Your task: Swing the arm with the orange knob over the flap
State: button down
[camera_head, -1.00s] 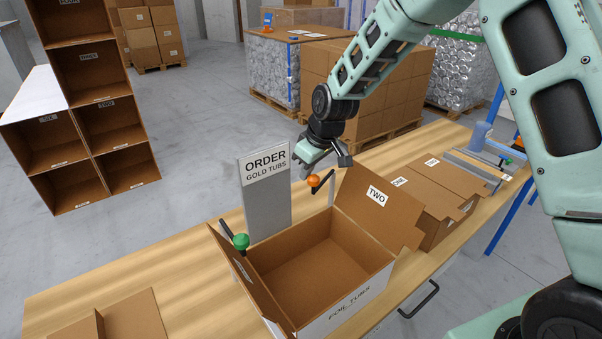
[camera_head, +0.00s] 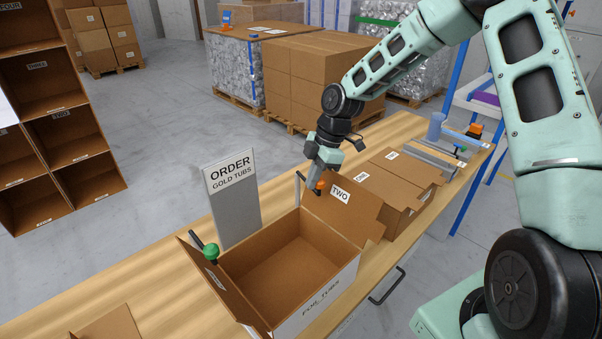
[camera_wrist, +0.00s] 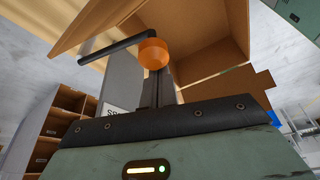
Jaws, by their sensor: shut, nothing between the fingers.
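The orange knob (camera_head: 320,186) is at the end of a thin black arm, at the left edge of the open flap marked TWO (camera_head: 342,200). In the wrist view the orange knob (camera_wrist: 153,53) sits at the end of the black swing arm (camera_wrist: 112,47), just beyond my fingertips. My gripper (camera_head: 317,186) is shut and empty, with its fingertips at the knob; I cannot tell whether they touch it. The open carton (camera_head: 331,288) stands empty on the bench. A green knob (camera_head: 211,252) on another black arm is by its left flap.
A grey ORDER GOLD TUBS sign (camera_head: 233,200) stands behind the carton. A closed carton marked ONE (camera_head: 392,186) is to the right. Brown shelves (camera_head: 60,135) stand at the left. The bench (camera_head: 150,270) is clear left of the sign.

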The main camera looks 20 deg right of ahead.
jog(key=shift+d+n+p, duration=0.3)
jog(key=shift+d+n, duration=0.3)
jog(key=shift+d, duration=0.15)
jog(key=shift+w+d, duration=0.1)
jog(key=shift+d, duration=0.85)
jog(key=shift+p, duration=0.3)
